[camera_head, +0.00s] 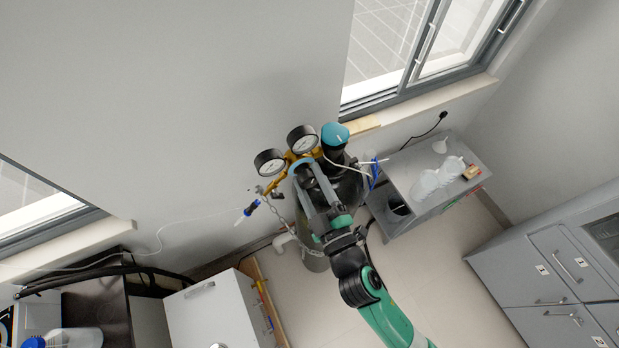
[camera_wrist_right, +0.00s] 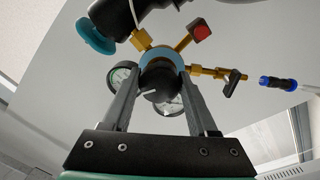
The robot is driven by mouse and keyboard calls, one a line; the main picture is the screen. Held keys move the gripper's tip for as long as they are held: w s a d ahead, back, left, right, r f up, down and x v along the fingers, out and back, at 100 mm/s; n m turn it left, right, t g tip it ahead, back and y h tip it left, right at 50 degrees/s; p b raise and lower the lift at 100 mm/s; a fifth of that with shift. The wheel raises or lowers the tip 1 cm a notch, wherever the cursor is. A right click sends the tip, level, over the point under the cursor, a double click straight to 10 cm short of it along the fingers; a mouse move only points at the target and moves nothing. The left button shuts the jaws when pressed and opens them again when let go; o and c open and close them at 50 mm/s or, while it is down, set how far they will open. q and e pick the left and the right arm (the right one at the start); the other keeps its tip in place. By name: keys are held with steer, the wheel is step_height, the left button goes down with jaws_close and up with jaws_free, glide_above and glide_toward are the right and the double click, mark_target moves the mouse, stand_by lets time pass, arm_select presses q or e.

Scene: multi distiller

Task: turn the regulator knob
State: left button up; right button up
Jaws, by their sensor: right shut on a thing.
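The regulator is a brass fitting (camera_wrist_right: 206,71) with two round white-faced gauges, one on the left (camera_head: 270,162) and one on the right (camera_head: 302,139), on top of a dark gas cylinder (camera_head: 352,188). In the right wrist view its black knob (camera_wrist_right: 160,82), with a light blue ring behind it, sits between the fingers. My right gripper (camera_head: 309,174) is shut on the knob, one finger on each side; in the right wrist view (camera_wrist_right: 160,72) the fingers reach up to the blue ring. The knob is mostly hidden by the gripper in the head view. My left gripper is out of view.
A teal cap (camera_head: 335,134) sits right beside the gauges. A blue-tipped hose end (camera_head: 251,207) hangs to the left. A grey side table (camera_head: 405,172) with white bottles (camera_head: 425,184) stands to the right; a white cabinet (camera_head: 215,312) is at lower left. Open floor lies between.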

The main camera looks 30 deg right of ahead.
steer(key=shift+r+n+p, duration=0.15)
steer(key=shift+n+p, duration=0.15)
steer(key=shift+n, duration=0.9)
steer(key=o, duration=1.4)
steer(key=shift+c, duration=0.2)
steer(key=shift+s, duration=0.1)
